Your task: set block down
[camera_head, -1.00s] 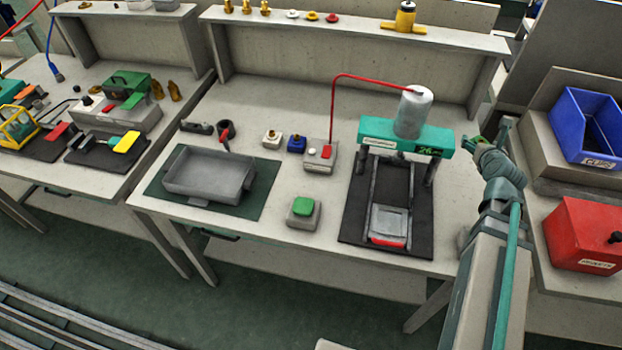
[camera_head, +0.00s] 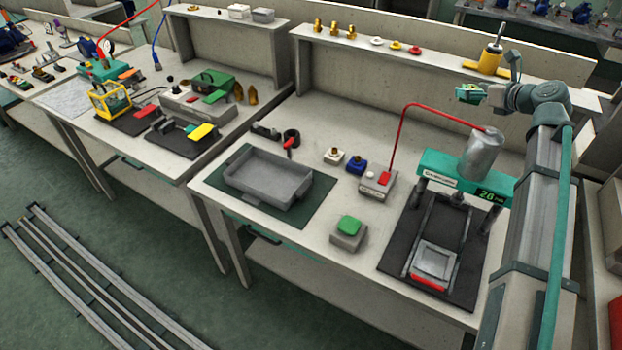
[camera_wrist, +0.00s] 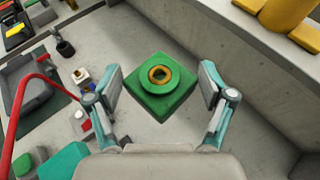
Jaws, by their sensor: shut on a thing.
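My gripper (camera_head: 483,92) is up above the bench, behind and above the green press and in front of the back shelf. It is shut on a green block (camera_wrist: 160,92). In the wrist view the block is a flat square with a round raised middle and a brass ring, held between my two fingers (camera_wrist: 160,98). In the head view the block (camera_head: 466,92) shows only small at the fingertips. Its underside is hidden. Bare bench top lies below it in the wrist view.
The press (camera_head: 465,180) with its grey cylinder stands below my gripper. A red hose (camera_head: 402,135) arches beside it. A grey tray (camera_head: 268,183), a green button box (camera_head: 348,233) and small white and blue blocks are farther left. A yellow part (camera_head: 490,58) stands on the shelf.

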